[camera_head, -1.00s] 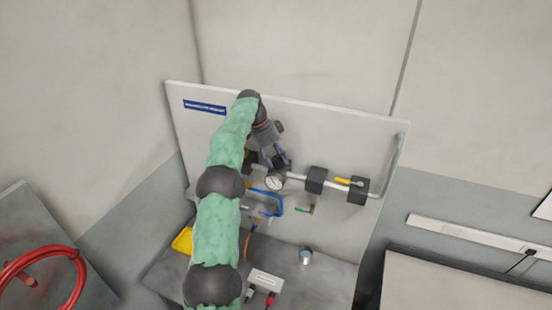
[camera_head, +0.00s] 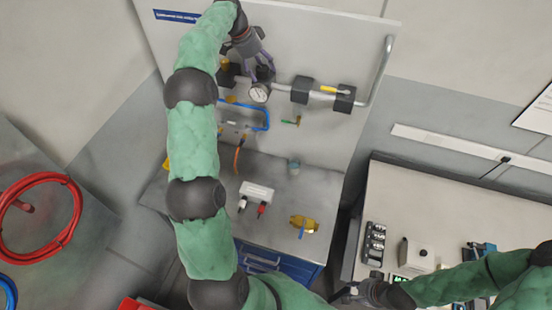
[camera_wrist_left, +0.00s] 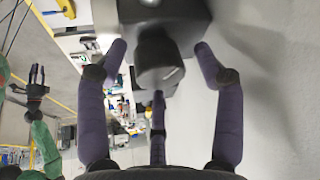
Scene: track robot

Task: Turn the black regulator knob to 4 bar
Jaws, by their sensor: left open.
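The black regulator knob (camera_wrist_left: 157,60) shows in the left wrist view as a short round cylinder standing out from a black body (camera_wrist_left: 170,18). My left gripper (camera_head: 262,68) is open, with its purple fingers spread around the knob; I cannot tell whether they touch it. In the head view the gripper largely hides the regulator, just above the round white gauge (camera_head: 260,92). The gauge reading is too small to read. My right gripper (camera_head: 348,293) is low in the head view, far from the regulator, and its finger state is unclear.
A pipe with black blocks (camera_head: 302,89) and a yellow-handled valve (camera_head: 328,89) runs right of the gauge on the panel (camera_head: 340,50). A blue hose (camera_head: 262,120) hangs below. A brass fitting (camera_head: 304,224) and a white box (camera_head: 257,190) are on the bench.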

